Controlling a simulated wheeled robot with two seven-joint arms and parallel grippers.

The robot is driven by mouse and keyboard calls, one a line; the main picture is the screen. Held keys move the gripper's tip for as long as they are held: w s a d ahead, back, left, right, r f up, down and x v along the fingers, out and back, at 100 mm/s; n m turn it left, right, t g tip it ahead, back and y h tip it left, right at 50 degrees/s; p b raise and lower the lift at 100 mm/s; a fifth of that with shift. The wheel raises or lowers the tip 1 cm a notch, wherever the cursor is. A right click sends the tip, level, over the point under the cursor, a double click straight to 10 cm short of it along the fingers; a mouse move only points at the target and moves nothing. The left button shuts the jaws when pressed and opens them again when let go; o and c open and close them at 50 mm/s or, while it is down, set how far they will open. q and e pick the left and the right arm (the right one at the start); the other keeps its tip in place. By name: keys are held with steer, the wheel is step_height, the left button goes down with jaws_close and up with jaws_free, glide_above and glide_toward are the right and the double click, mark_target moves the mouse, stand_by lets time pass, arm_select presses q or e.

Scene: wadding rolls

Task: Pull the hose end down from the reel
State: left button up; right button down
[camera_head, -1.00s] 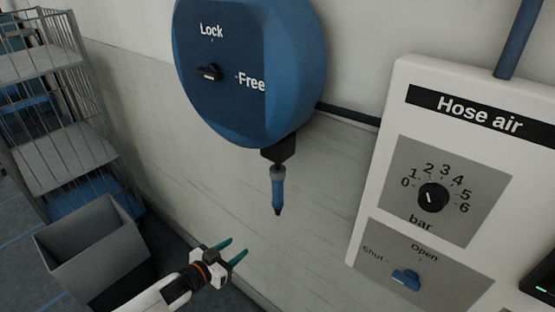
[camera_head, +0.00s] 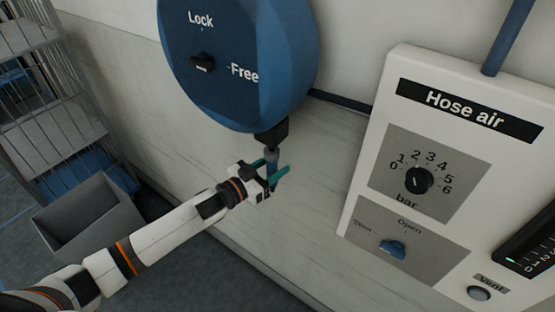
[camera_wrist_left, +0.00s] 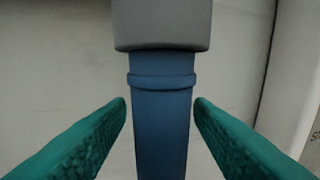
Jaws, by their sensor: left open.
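The blue round hose reel (camera_head: 270,60) hangs on the wall, with a dark knob (camera_head: 202,62) between the labels Lock and Free. The blue hose end (camera_head: 271,157) hangs straight down from the dark outlet under the reel. My left gripper (camera_head: 270,170) is at the hose end, its teal fingers open. In the left wrist view the hose end (camera_wrist_left: 161,115) stands upright between the two fingers, below a grey collar (camera_wrist_left: 162,25). A gap shows on each side, so the fingers do not appear to touch it. My right gripper is not in view.
The white Hose air panel (camera_head: 375,130) stands to the right, with a bar dial (camera_head: 419,180), a blue Shut/Open lever (camera_head: 393,246) and a Vent button (camera_head: 479,293). A grey bin (camera_head: 85,225) and a wire rack (camera_head: 55,130) stand at the left. The wall below the hose is clear.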

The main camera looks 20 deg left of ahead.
arm_select(q)
steer(key=shift+x, duration=0.85)
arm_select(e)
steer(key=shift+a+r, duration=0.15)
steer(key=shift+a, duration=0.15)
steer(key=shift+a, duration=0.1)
arm_select(q)
steer(key=shift+c, duration=0.5)
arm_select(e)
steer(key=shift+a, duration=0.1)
